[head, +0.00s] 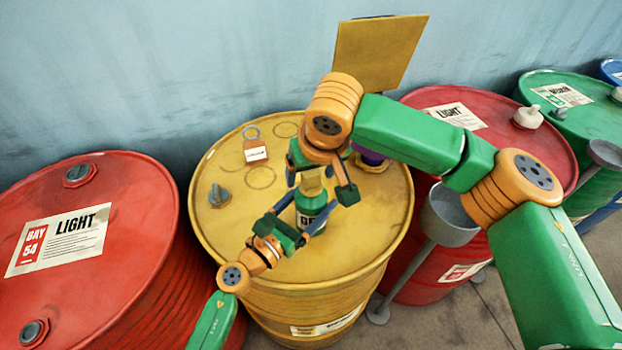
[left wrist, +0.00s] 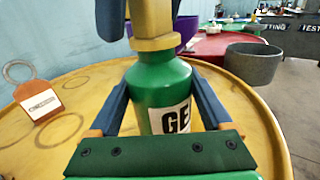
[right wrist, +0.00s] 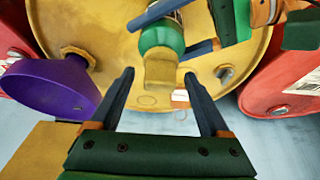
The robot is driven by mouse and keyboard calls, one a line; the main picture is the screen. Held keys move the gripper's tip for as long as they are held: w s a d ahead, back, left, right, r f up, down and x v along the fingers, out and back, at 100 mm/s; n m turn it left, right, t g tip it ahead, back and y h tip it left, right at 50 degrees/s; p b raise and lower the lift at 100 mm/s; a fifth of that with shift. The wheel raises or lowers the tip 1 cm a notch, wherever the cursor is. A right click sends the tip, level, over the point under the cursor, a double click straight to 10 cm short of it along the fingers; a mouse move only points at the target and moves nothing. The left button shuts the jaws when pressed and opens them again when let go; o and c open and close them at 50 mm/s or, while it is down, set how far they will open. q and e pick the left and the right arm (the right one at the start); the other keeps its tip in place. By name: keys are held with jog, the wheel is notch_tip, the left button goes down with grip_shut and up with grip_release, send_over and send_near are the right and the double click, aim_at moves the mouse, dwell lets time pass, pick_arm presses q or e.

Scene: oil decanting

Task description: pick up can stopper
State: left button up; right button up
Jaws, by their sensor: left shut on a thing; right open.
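The green can (left wrist: 163,80), with a white label, stands upright on the yellow drum (head: 225,235). My left gripper (head: 305,220) is shut on the can's body, and its blue fingers flank the can in the left wrist view (left wrist: 160,112). The yellowish stopper (right wrist: 160,68) sits on top of the can; it also shows in the left wrist view (left wrist: 152,22). My right gripper (right wrist: 160,78) is open above the can, its fingertips either side of the stopper with gaps visible. The head view partly hides the stopper behind my right gripper (head: 322,180).
A purple funnel (right wrist: 60,85) stands at a drum opening beside my right gripper. A ringed tag (head: 256,150) and a grey plug (head: 219,195) are on the drum top. Red drums (head: 110,190) flank it. A grey cup-shaped holder (head: 450,216) stands at right.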

grip_shut()
